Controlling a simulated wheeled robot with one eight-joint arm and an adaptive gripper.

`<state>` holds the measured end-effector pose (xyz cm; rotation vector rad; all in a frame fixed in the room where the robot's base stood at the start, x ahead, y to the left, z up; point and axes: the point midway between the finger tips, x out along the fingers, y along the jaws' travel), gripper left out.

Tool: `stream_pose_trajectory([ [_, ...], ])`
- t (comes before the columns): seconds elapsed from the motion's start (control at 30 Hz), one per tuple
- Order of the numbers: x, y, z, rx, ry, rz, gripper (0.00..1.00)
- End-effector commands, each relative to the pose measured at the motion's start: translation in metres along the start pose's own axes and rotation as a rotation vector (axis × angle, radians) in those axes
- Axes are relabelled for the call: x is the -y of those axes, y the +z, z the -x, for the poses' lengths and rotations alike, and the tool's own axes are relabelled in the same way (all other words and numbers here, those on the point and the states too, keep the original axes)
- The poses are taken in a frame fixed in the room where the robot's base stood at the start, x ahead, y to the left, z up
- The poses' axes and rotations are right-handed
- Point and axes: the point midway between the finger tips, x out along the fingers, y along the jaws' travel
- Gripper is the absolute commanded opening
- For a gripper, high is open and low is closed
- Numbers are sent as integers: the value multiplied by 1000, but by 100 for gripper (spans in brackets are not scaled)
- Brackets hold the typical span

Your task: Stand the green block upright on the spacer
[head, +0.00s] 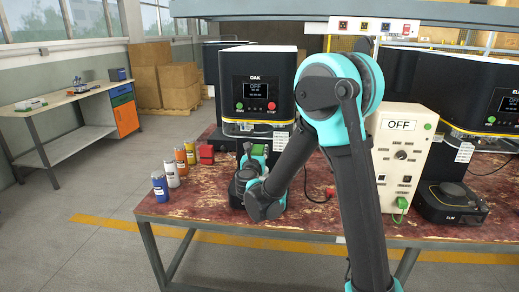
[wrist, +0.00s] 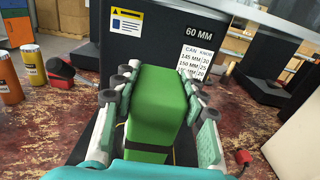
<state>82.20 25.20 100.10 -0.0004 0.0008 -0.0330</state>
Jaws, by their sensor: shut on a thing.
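My gripper (wrist: 153,98) is shut on the green block (wrist: 160,88), with a padded finger on each side of it. In the wrist view the block is long, with its rounded top end up between the fingertips. The head view shows only a small green part of it (head: 258,150), at the front of the OAK machine (head: 257,85). My arm hides most of the gripper there. I cannot make out the spacer; the place under the block is hidden, so I cannot tell whether the block touches anything below.
Several coloured cans, one of them orange (head: 181,161), stand left of my gripper on the worn red table (head: 310,222). A red thing (head: 206,154) lies behind them. A white control box (head: 398,160) reading OFF stands right of my arm. An overhead shelf (head: 300,9) spans above.

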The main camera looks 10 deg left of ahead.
Motion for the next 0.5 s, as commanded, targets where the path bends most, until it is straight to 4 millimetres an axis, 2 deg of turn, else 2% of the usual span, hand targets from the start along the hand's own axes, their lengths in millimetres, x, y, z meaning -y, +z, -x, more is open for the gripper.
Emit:
stream_pose_trajectory([
  [0.23,0,0,-16,0,-1,0,9],
  [0.43,1,0,-51,0,-3,0,9],
  [0.5,0,-10,-50,0,1,0,9],
])
